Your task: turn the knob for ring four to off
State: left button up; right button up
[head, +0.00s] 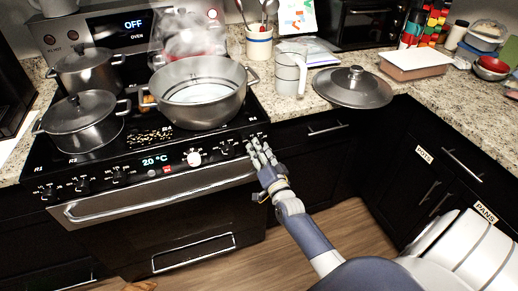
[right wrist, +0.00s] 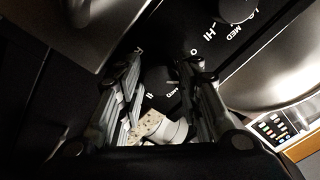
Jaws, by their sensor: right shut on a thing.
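The stove's front panel (head: 150,172) carries a row of black knobs, a lit display and one pale knob (head: 194,158). My right gripper (head: 259,146) is at the panel's right end, by the R4 marking, and hides the knob there in the head view. In the right wrist view a dark knob (right wrist: 160,84) sits between the fingers of my right gripper (right wrist: 163,72), which is shut on it. The knob's exact setting is hard to read. Another black knob (right wrist: 236,9), with HI and MED marks, is beside it. My left gripper is not in view.
A large open pot (head: 201,92) with liquid stands above the panel, with steam behind it. Two lidded pots (head: 82,125) (head: 89,70) stand left. A loose lid (head: 352,87) lies on the counter. The oven handle (head: 160,192) runs below the panel.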

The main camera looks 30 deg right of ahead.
jog(key=n+y+p, duration=0.1)
jog(key=n, duration=0.6)
jog(key=shift+d+p, duration=0.15)
jog(key=shift+p, duration=0.2)
jog(key=shift+f+n, duration=0.1)
jog(key=shift+n, duration=0.2)
jog(key=o, duration=1.1)
jog(key=shift+c, duration=0.2)
jog(key=s+a, duration=0.2)
jog(key=s, duration=1)
jog(key=shift+f, duration=0.25)
